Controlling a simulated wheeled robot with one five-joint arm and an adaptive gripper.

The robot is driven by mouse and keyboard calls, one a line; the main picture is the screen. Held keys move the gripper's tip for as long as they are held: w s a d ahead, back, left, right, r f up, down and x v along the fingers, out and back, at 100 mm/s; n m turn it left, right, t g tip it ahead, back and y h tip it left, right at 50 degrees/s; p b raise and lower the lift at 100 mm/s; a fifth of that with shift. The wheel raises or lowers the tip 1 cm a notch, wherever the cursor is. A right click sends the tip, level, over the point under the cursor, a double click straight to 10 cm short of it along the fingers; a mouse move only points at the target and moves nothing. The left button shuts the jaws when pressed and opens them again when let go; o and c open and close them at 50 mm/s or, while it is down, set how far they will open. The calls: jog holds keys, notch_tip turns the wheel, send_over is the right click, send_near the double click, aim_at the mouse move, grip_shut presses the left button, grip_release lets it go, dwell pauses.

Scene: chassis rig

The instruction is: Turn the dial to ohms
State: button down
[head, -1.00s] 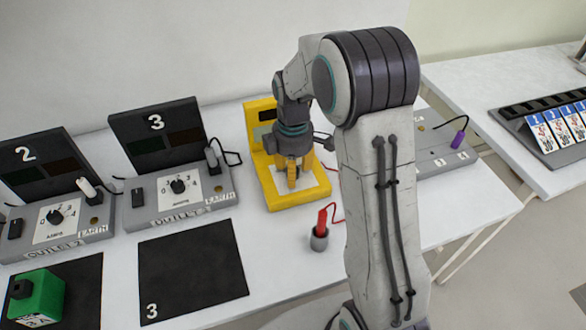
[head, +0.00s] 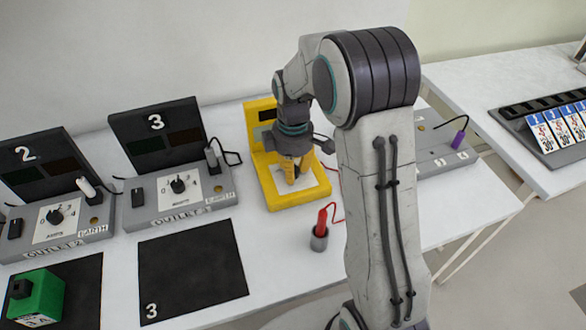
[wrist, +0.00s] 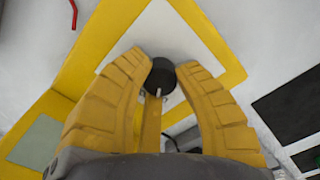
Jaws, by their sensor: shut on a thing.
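The yellow meter (head: 283,199) stands on the white table, with a white face on its lower part and a grey display on its upright back. Its black dial (wrist: 160,76) sits on the white face, with a pale pointer mark toward the bottom of the wrist view. My gripper (wrist: 163,72) points down over the meter, its yellow fingers closed on both sides of the dial. In the head view my gripper (head: 295,176) hides most of the dial. The face's markings cannot be read in either view.
A red probe (head: 321,222) stands in a grey holder just in front of the meter, its red lead running behind my arm. Outlet 3's grey console (head: 180,196) is to the left. A green block (head: 38,296) sits at the lower left.

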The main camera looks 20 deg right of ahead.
jog(key=m, duration=0.4)
jog(key=shift+s+f, duration=0.1)
jog(key=shift+f, duration=0.05)
jog(key=m, duration=0.8)
jog(key=shift+m+b, duration=0.3)
jog(key=shift+b, duration=0.05)
jog(key=shift+m, duration=1.8)
jog(key=c, duration=0.9)
grip_release()
